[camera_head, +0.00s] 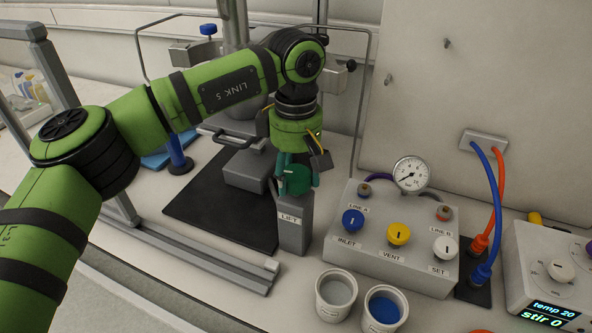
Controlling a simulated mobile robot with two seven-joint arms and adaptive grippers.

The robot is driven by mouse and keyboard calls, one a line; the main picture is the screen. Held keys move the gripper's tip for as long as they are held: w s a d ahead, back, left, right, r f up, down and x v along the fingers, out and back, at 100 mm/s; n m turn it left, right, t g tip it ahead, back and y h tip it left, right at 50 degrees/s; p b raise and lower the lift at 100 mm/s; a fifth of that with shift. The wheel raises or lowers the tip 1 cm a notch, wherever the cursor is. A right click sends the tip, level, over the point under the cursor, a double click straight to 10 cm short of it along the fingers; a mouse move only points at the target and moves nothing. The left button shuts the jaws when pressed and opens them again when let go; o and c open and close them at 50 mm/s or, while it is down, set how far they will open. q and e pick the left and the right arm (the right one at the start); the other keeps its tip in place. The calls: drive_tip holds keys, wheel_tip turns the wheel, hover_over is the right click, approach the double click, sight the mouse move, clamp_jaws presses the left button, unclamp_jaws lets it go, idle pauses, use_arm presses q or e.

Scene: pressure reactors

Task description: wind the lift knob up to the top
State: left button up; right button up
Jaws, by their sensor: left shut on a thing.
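The lift box (291,238) is a grey upright block labelled LIFT, standing at the right edge of a black mat. The green lift knob (298,179) is at its top. My left gripper (297,183) reaches down from above with its fingers on either side of the knob and is shut on it. The fingers and wrist hide part of the knob. The reactor (245,168) stands behind on the mat, partly hidden by my left arm. My right gripper is not in view.
A grey panel box (385,262) with blue, yellow and white knobs and a pressure gauge (411,174) is to the right. Two cups (336,295) stand in front of it. A stirrer unit (545,275) is at far right. A metal rail (200,255) borders the mat's front.

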sight(295, 173)
use_arm(q)
drive_tip(key=shift+f+m, duration=0.15)
drive_tip(key=shift+m, duration=0.85)
drive_tip(key=o, duration=1.2)
drive_tip(key=shift+c, duration=0.2)
drive_tip(key=shift+r, duration=0.3)
wheel_tip(295, 173, up, 12)
drive_tip(key=shift+f, duration=0.2)
drive_tip(key=shift+f, duration=0.1)
